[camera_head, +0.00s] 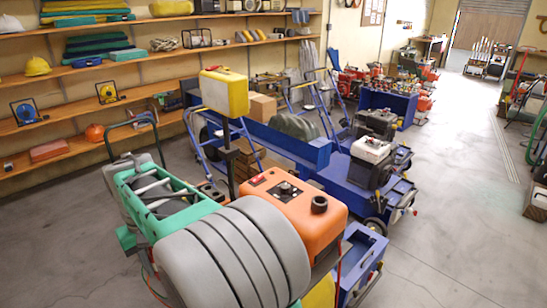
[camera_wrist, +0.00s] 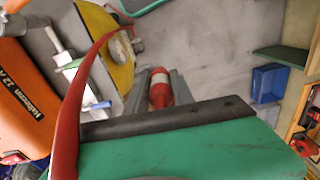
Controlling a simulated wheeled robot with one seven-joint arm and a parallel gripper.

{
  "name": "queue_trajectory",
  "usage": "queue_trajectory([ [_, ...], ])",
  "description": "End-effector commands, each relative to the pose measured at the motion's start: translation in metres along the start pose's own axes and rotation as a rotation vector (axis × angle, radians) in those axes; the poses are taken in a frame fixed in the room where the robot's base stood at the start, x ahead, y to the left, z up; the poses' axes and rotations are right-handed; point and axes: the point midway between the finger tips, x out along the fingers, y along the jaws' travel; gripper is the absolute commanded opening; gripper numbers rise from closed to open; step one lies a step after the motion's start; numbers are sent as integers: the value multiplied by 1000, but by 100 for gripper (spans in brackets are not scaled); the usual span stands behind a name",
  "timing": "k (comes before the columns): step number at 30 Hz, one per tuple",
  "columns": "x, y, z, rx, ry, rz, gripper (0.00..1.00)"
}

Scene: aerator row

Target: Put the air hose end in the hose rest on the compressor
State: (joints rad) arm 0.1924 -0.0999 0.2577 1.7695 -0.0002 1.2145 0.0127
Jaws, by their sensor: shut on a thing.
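In the wrist view my gripper (camera_wrist: 161,78) has its grey fingers on either side of a red piece with a pale band, which looks like the air hose end (camera_wrist: 160,92). A red hose (camera_wrist: 88,70) curves past on the left. The orange compressor (camera_wrist: 22,95) is left of the fingers and apart from them. In the head view the compressor (camera_head: 290,205) stands at the lower middle, with a black round fitting on top. I cannot tell which part is the hose rest. My gripper is not discernible in the head view.
Near the compressor are a green tool caddy (camera_head: 165,200) and a yellow box on a post (camera_head: 224,92). Blue carts (camera_head: 375,185) stand behind it. A yellow disc (camera_wrist: 110,45) is near the compressor in the wrist view. Floor at right is open.

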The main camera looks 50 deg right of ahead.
Motion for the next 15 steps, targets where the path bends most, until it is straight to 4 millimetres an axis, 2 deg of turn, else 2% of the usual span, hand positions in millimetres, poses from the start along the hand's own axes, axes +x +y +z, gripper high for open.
queue_trajectory([
  [1,-14,30,-9,77,2,0,0],
  [4,-36,88,-19,232,1,0,0],
  [9,-72,191,-15,508,3,0,0],
  [12,-87,238,-4,644,2,0,0],
  [15,-98,274,9,752,2,0,0],
])
